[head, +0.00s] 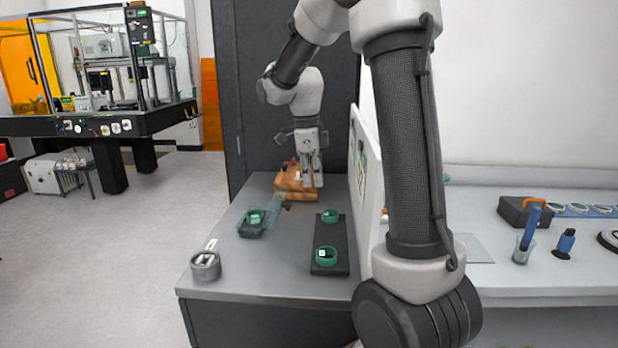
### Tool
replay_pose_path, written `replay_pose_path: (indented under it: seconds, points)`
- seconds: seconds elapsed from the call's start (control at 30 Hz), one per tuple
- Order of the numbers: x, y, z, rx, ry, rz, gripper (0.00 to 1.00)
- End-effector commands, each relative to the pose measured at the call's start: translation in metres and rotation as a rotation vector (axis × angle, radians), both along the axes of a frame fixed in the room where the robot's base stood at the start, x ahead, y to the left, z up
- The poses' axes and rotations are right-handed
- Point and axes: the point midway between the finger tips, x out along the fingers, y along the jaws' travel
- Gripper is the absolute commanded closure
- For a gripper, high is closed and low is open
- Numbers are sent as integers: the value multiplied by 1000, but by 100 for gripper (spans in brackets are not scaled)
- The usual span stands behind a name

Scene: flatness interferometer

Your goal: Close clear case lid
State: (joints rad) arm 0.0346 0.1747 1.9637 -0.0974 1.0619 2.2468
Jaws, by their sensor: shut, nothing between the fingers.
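The clear case sits on the left part of the grey bench, with a dark base (251,229) holding a green ring (256,216). Its see-through lid (276,208) stands open, tilted up on the right side of the base. My gripper (313,184) points down at the back of the bench, behind and to the right of the case and apart from it. Its fingers are shut and empty. They are in front of or beside an orange-brown box (290,186); I cannot tell if they touch it.
A black tray (331,240) with two green rings stands right of the case. A white upright panel (366,200) borders the bench on the right, and a dark cabinet (262,80) stands behind. The front middle bench is clear.

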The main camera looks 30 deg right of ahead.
Motion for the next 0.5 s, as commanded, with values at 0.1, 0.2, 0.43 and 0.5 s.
replay_pose_path:
  seconds: [0.1,0.2,0.43,0.5]
  points:
    - [-3,-2,-27,1,6,-1,100]
    - [-4,-4,-49,1,7,0,100]
    - [7,8,-69,0,-2,4,100]
    - [11,14,-67,0,0,3,100]
